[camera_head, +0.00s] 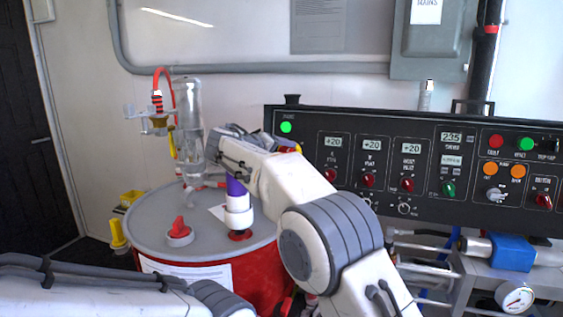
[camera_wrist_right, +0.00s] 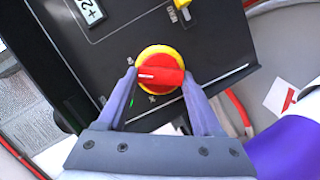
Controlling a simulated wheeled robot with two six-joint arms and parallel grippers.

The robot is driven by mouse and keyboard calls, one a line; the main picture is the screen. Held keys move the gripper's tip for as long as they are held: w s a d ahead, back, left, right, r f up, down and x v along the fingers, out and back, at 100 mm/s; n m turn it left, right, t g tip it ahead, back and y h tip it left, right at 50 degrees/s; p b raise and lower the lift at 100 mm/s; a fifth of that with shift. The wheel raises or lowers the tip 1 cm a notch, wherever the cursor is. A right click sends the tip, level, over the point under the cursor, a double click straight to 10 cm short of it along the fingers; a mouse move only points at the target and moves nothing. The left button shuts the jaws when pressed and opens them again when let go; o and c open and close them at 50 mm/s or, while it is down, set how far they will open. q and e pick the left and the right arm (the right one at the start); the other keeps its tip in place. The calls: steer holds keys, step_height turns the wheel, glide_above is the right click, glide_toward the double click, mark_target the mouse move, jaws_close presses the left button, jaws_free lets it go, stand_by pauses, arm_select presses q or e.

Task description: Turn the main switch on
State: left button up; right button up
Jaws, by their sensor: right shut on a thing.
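A rotary switch with a red handle on a round yellow base (camera_wrist_right: 160,61) sits on the black control panel (camera_wrist_right: 105,62). In the right wrist view its handle lies nearly crosswise, with a white mark at its left end. My right gripper (camera_wrist_right: 159,76) is closed around the red handle, one finger on each side. In the head view my right wrist hides most of the switch at the panel's left end; a bit of red and yellow (camera_head: 291,142) shows. A green lamp (camera_head: 286,127) is lit above it. My left arm shows at the lower left, its gripper out of frame.
A grey box marked MAINS (camera_head: 430,50) hangs on the wall. More knobs line the panel.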

steer(key=shift+d+f+m+y+b, duration=0.15)
steer(key=shift+m+y+b, duration=0.25)
steer(key=shift+m, duration=0.7)
steer(key=o, duration=1.4)
steer(key=shift+c, duration=0.2)
steer(key=b+v, duration=0.1)
steer(key=v, duration=0.9)
steer(key=shift+r+b, duration=0.25)
steer(key=shift+b, duration=0.15)
